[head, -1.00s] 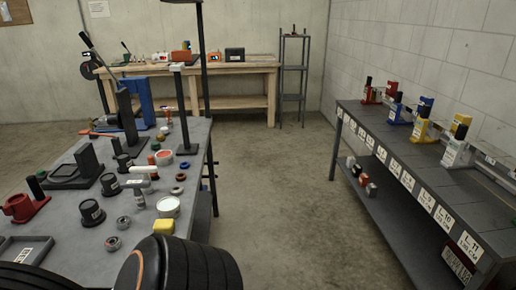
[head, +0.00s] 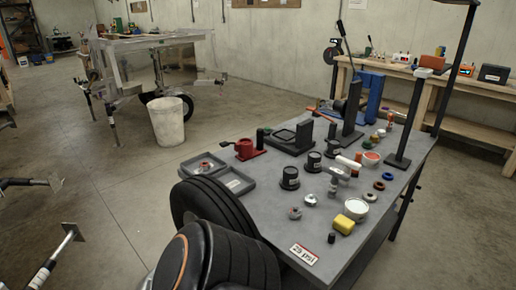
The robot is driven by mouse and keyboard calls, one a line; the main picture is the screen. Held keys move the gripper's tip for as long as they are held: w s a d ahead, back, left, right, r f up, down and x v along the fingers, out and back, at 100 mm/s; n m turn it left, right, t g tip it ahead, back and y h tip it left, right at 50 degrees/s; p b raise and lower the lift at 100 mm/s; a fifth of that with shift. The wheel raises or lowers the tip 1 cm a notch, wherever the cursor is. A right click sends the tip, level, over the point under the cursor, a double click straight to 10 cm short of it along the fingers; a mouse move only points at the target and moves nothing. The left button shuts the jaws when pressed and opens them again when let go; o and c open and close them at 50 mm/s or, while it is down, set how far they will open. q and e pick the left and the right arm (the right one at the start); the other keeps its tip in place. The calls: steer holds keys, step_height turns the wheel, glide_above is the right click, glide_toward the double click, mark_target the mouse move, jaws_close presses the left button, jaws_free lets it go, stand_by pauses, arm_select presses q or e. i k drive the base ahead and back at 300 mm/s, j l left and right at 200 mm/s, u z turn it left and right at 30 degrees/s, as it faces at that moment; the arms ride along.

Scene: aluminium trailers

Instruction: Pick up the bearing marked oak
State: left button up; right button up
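No marking "oak" can be read at this size, so I cannot tell which bearing is the marked one. Small round metal parts that may be bearings lie on the grey workbench (head: 262,192): one silver part (head: 295,213) and another silver part (head: 311,199) near the front. Neither of my grippers is in view.
A bucket (head: 172,122) stands on open floor behind.

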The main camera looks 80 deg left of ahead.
mark_target(295, 214)
steer(key=u, duration=1.5)
